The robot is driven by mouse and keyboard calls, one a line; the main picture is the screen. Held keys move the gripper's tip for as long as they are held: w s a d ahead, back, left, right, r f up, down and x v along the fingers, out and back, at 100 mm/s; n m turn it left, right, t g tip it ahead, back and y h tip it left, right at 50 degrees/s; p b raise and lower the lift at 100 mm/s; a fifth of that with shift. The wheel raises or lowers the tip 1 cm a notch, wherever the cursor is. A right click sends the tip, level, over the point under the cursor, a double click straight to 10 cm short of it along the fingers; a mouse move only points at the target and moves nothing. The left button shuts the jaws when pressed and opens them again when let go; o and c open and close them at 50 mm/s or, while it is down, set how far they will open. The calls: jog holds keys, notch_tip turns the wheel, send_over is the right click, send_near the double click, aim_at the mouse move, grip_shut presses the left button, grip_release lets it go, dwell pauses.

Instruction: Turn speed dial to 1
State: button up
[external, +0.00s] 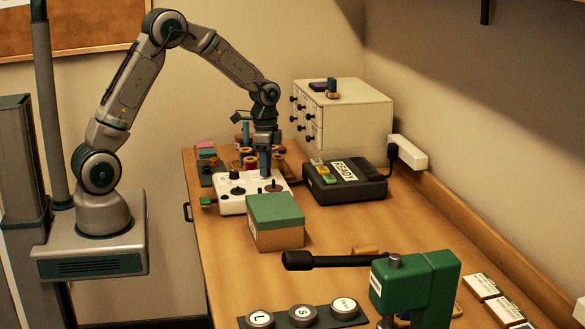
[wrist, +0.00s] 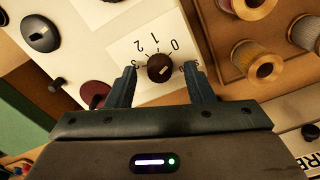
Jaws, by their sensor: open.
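The speed dial (wrist: 159,68) is a small dark brown knob with a pale mark, on a white plate printed with numbers. The 1 and 2 stand up and left of it and the 0 up and right; other numbers are partly hidden by my fingers. I cannot tell surely which number the mark faces. My gripper (wrist: 160,76) is open, one finger on each side of the dial, with gaps visible. In the external view my gripper (external: 265,160) points down over the white control box (external: 234,206) and hides the dial.
A green-lidded box (external: 276,222) stands close in front of the control box. A black device marked READY (external: 345,182) is to its right. Thread spools (wrist: 257,63) sit in a brown holder beside the dial. Other knobs (wrist: 40,34) share the box top.

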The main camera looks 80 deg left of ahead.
jog(key=shift+f, duration=0.25)
jog(key=c, duration=1)
jog(key=shift+n, duration=0.4)
jog(key=n+b, duration=0.2)
jog(key=n, duration=0.1)
jog(key=shift+n+b, duration=0.4)
jog(key=shift+n, duration=2.1)
jog(key=shift+r, duration=0.1)
